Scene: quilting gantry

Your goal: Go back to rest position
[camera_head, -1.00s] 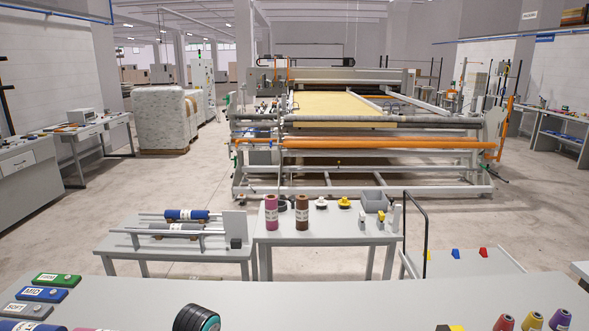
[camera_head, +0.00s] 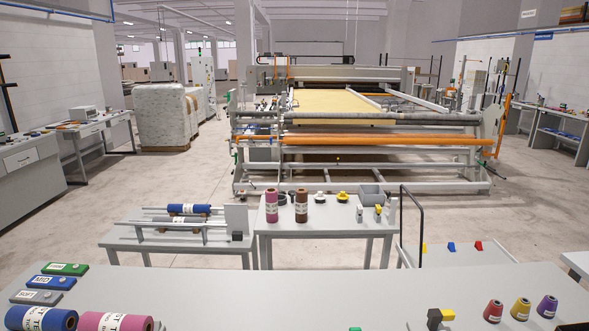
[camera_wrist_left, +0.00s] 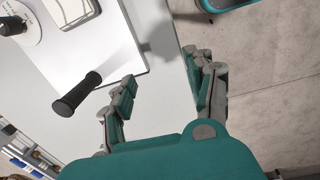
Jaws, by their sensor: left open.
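My left gripper (camera_wrist_left: 160,72) shows in the left wrist view, its two grey and teal fingers spread apart with nothing between them. It hangs over the edge of a grey table (camera_wrist_left: 168,95), with pale floor on the right. In the head view neither gripper shows. The near table (camera_head: 250,292) crosses the bottom of that view. My right gripper is in neither view.
In the head view, blue (camera_head: 42,319) and magenta (camera_head: 115,322) rolls lie at the near table's front left. Coloured cones stand right. The quilting machine (camera_head: 370,140) stands beyond.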

